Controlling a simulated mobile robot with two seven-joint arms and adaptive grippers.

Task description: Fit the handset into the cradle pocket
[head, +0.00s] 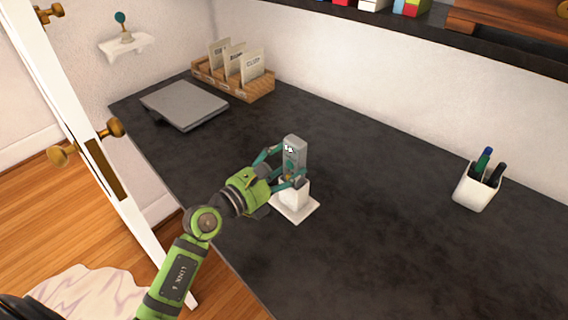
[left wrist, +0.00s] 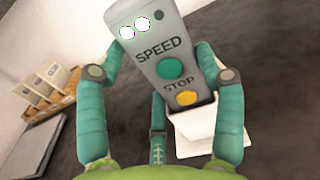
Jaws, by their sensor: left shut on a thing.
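The handset (head: 295,150) is a grey upright block with a green button. In the left wrist view the handset (left wrist: 165,62) shows the words SPEED and STOP, with a green and a yellow button. The white cradle (head: 296,208) stands on the dark desk, and it also shows in the left wrist view (left wrist: 198,146) below and behind the handset. My left gripper (head: 284,168) is shut on the handset, with teal fingers on both sides. The handset's lower end is at the cradle's top; fingers hide whether it is inside the pocket. My right gripper is not in view.
A grey closed laptop (head: 184,104) and a wooden card rack (head: 233,85) are at the far left of the desk (head: 400,240). A white pen cup (head: 474,190) stands at the right. The desk around the cradle is clear.

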